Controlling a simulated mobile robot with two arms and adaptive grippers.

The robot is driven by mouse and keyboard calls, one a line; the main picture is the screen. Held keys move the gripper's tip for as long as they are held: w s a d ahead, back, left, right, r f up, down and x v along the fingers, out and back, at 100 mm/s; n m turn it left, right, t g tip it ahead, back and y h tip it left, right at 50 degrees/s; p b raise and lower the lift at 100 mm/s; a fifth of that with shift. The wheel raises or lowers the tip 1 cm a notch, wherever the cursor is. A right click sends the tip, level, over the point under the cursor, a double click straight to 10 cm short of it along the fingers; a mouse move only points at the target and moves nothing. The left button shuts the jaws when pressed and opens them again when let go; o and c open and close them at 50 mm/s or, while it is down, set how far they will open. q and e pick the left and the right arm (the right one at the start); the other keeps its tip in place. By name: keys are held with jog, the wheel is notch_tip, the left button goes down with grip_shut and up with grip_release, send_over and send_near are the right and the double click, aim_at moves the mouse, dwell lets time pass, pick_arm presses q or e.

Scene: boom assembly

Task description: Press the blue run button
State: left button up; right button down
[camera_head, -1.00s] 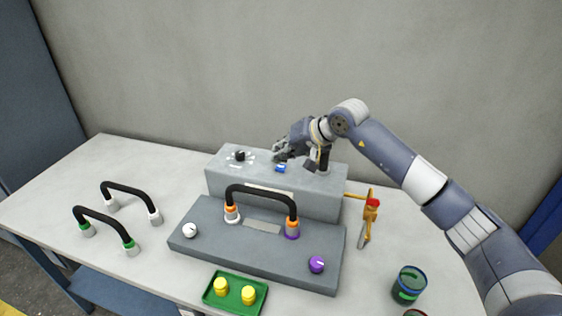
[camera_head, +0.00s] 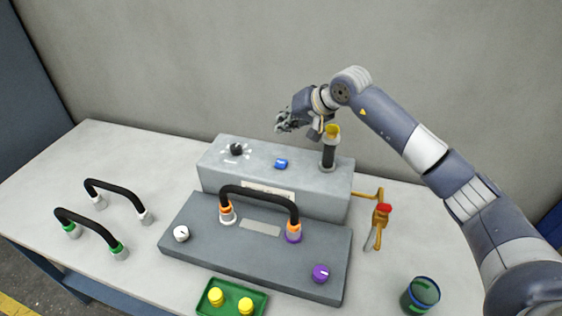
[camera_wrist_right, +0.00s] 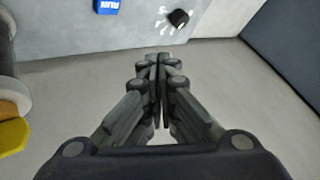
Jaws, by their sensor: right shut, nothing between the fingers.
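The blue run button (camera_head: 281,164) sits on top of the grey box (camera_head: 325,190) at the back of the table. In the right wrist view the button (camera_wrist_right: 108,6) shows its "RUN" lettering at the top edge, partly cut off. My right gripper (camera_head: 284,124) is shut and empty. It hovers above and behind the button, apart from it. In the right wrist view the closed fingertips (camera_wrist_right: 158,58) point toward the top of the frame, to the right of the button and below a black knob. My left gripper is not in view.
A black knob (camera_head: 236,149) is left of the button. A black post with a yellow top (camera_head: 329,150) stands to its right, close to my right wrist. A black handle (camera_head: 262,193) bridges the front plate. A red and orange part (camera_head: 382,215) is at the right.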

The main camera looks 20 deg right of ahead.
aim_at(284, 161)
notch_tip(284, 161, down, 4)
jog(key=shift+w+f+b, duration=0.1)
jog(key=shift+f+b, duration=0.15)
jog(key=shift+b, duration=0.55)
notch_tip(284, 161, down, 4)
jog(key=b, duration=0.3)
jog(key=shift+w+f, duration=0.1)
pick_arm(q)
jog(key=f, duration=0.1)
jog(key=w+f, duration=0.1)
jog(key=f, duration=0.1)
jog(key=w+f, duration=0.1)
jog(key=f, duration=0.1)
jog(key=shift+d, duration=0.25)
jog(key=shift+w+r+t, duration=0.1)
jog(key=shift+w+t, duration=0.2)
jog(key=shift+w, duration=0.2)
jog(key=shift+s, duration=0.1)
pick_arm(e)
jog(key=shift+f, duration=0.1)
pick_arm(q)
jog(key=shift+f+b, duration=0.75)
jog(key=shift+b, duration=0.1)
pick_arm(e)
jog(key=shift+f, duration=0.35)
